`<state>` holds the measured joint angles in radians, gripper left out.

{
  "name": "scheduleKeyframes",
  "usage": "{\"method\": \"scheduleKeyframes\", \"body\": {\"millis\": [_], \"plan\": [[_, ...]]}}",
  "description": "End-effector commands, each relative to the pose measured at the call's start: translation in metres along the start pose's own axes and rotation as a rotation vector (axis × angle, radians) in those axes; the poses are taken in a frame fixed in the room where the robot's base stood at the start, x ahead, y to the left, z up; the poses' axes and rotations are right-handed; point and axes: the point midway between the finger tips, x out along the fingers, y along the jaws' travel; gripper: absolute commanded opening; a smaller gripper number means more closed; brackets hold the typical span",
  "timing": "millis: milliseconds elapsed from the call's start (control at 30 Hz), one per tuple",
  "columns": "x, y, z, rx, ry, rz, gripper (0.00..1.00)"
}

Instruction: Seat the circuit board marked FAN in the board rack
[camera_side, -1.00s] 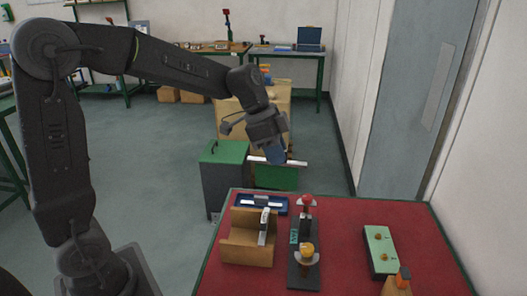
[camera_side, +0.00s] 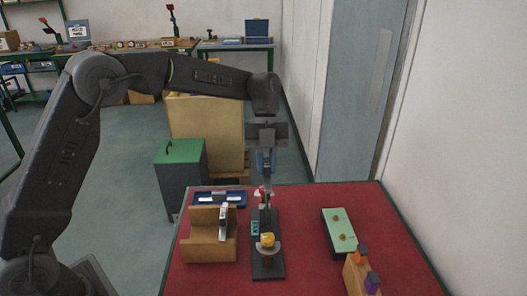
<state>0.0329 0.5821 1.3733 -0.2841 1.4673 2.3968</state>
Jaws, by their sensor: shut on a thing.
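My gripper (camera_side: 266,170) points straight down over the far part of the red bench top. Its blue fingers are shut on the circuit board (camera_side: 267,184), which now shows only as a thin strip, nearly edge-on. The FAN marking is not readable. I cannot tell for certain which item is the board rack.
A tan block (camera_side: 206,252) holding a grey-and-black tool (camera_side: 224,222) stands left of the fixture. Behind it lies a blue tray (camera_side: 205,198). A pale green box (camera_side: 338,232) and a tan holder (camera_side: 357,280) stand right. Bare red top (camera_side: 305,265) lies between.

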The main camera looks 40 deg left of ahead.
Motion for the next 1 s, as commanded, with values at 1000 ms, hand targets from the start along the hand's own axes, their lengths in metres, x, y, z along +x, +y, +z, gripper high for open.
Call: {"method": "scheduleKeyframes", "body": {"millis": [1000], "plan": [[0.051,0.000,0.021,-0.004,0.006,0.000,0.00]]}}
